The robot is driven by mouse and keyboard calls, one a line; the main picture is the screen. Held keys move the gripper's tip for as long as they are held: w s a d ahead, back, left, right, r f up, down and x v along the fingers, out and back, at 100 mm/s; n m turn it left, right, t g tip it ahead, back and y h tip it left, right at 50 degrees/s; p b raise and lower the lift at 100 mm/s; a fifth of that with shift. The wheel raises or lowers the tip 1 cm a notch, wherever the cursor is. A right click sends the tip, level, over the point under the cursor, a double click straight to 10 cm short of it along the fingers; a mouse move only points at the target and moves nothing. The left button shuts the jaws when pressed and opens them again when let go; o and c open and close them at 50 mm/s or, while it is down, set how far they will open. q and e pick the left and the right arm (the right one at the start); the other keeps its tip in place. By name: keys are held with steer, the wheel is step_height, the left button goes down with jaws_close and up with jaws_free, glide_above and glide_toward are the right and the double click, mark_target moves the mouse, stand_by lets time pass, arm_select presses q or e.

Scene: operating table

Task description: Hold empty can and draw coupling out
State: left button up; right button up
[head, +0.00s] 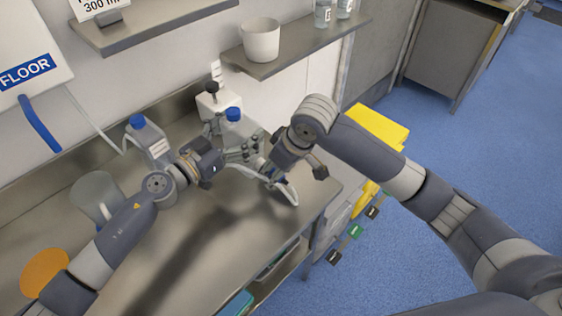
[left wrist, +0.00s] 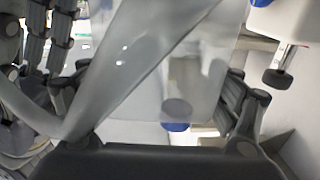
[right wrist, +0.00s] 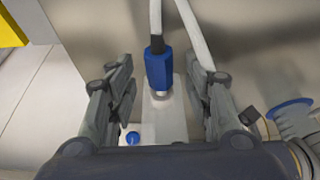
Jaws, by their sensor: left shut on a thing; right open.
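The can (head: 240,132) is a pale, translucent container with a blue cap at the back of the steel worktop. My left gripper (head: 228,158) is shut on it from the left. In the left wrist view the can (left wrist: 190,85) fills the space between the fingers. The coupling (right wrist: 158,70) is a blue plug on a white hose with a metal collar at its lower end. It lies between the open fingers of my right gripper (right wrist: 160,95), apart from both. Whether the collar is seated in the pale part below is unclear. In the head view my right gripper hides most of the coupling.
Another container with a blue cap (head: 150,142) stands left of the can. A grey cup (head: 97,194) and an orange disc (head: 45,273) are at the left. A shelf (head: 300,45) with a white pot (head: 261,40) hangs above. The front worktop is clear.

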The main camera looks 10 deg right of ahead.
steer(key=shift+a+f, duration=0.1)
steer(key=shift+f, duration=0.15)
jaws_close()
steer(key=c, duration=1.1)
jaws_free()
steer(key=shift+w, duration=0.1)
jaws_close()
steer(key=shift+r+g+h, duration=0.2)
steer(key=shift+g+h, duration=0.1)
steer(key=shift+s+d, duration=0.45)
steer(key=shift+s, duration=0.1)
steer(key=shift+s+d, duration=0.25)
steer(key=shift+s, duration=0.1)
